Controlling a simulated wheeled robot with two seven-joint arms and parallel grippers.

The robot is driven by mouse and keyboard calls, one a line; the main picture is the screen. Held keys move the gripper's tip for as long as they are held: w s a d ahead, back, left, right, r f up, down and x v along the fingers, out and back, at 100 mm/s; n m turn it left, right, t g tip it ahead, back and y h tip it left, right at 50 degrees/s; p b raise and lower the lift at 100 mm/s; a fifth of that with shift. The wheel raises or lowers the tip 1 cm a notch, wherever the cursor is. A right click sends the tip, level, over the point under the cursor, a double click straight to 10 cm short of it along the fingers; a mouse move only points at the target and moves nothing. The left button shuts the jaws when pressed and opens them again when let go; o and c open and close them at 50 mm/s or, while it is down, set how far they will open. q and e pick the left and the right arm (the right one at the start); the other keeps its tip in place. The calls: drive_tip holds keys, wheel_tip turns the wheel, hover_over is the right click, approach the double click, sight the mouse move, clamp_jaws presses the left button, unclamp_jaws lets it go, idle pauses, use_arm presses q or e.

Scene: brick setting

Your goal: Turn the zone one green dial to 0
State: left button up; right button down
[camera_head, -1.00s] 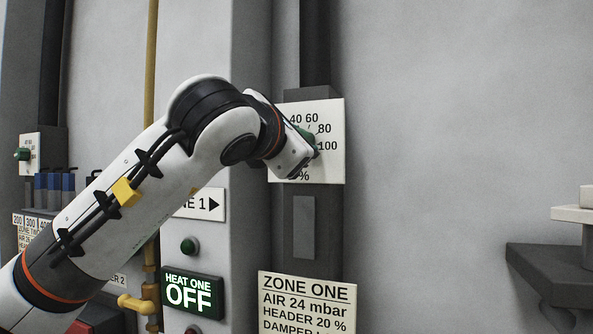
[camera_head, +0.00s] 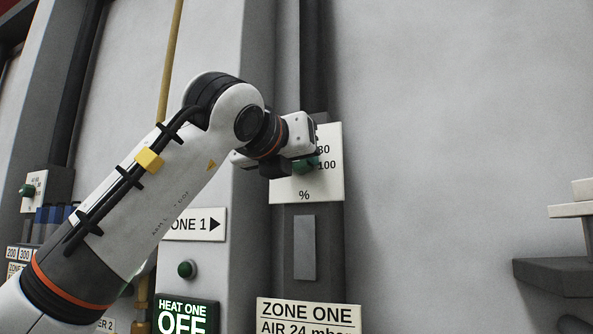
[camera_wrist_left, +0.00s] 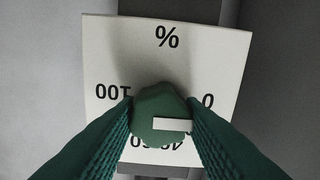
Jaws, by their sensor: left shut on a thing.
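The zone one dial is a green round knob (camera_wrist_left: 160,108) with a white pointer bar, on a white scale plate (camera_head: 306,192). In the left wrist view the plate appears upside down, with 100 at left, 0 at right and % at top. The pointer bar lies level toward the right, a little below the 0 mark; its tip meets the right finger. My left gripper (camera_wrist_left: 161,118) has its green ribbed fingers shut on the knob's two sides. In the head view the gripper (camera_head: 304,163) covers the plate's upper left and most of the dial.
A ZONE ONE notice (camera_head: 308,313) hangs below the plate. A HEAT ONE OFF display (camera_head: 185,317) and a green button (camera_head: 186,269) are on the panel to the left. A dark shelf (camera_head: 555,275) juts out at right. The grey wall between is clear.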

use_arm(q)
drive_tip(key=shift+f+n+b, duration=0.1)
drive_tip(key=shift+n+b, duration=0.3)
drive_tip(key=shift+n, duration=0.5)
drive_tip(key=o, duration=1)
drive_tip(key=b+v, duration=0.4)
drive_tip(key=v, duration=0.8)
drive_tip(key=shift+b, duration=0.3)
